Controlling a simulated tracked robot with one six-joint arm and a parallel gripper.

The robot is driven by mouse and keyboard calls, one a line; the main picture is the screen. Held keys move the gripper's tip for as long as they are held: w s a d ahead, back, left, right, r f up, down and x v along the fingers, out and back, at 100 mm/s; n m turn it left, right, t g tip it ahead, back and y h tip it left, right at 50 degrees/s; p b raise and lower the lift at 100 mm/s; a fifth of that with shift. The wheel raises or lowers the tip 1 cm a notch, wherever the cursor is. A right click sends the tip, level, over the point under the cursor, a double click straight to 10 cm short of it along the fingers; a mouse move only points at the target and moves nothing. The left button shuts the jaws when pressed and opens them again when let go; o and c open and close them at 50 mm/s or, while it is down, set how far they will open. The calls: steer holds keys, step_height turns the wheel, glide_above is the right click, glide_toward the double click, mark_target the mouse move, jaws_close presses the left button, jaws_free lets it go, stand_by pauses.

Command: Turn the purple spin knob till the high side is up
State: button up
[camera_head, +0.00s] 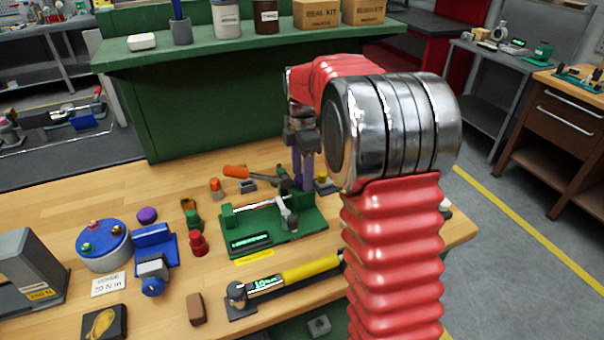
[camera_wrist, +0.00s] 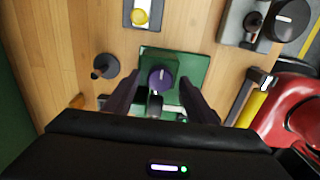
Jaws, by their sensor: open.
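The purple spin knob (camera_wrist: 157,79) sits on a green base (camera_wrist: 199,68) in the wrist view. Its top carries a small pale mark, and I cannot tell which way its high side faces. My gripper (camera_wrist: 160,83) is open, with one dark finger to the left of the knob and one to the right, and gaps show between them and the knob. In the head view my gripper (camera_head: 303,184) points down at the back right of the green fixture (camera_head: 312,222). The knob cannot be made out there behind the fingers.
An orange-handled tool (camera_head: 236,172) lies left of my gripper. A yellow button block (camera_wrist: 141,15) is close by. A red knob (camera_head: 198,243), a blue fixture (camera_head: 155,250) and a yellow-handled torque wrench (camera_head: 310,268) stand nearer the front. The front left has some bare wood.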

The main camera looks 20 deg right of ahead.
steer(key=shift+f, duration=0.3)
steer(key=shift+c, duration=0.4)
steer(key=c, duration=1)
steer(key=shift+o, duration=0.2)
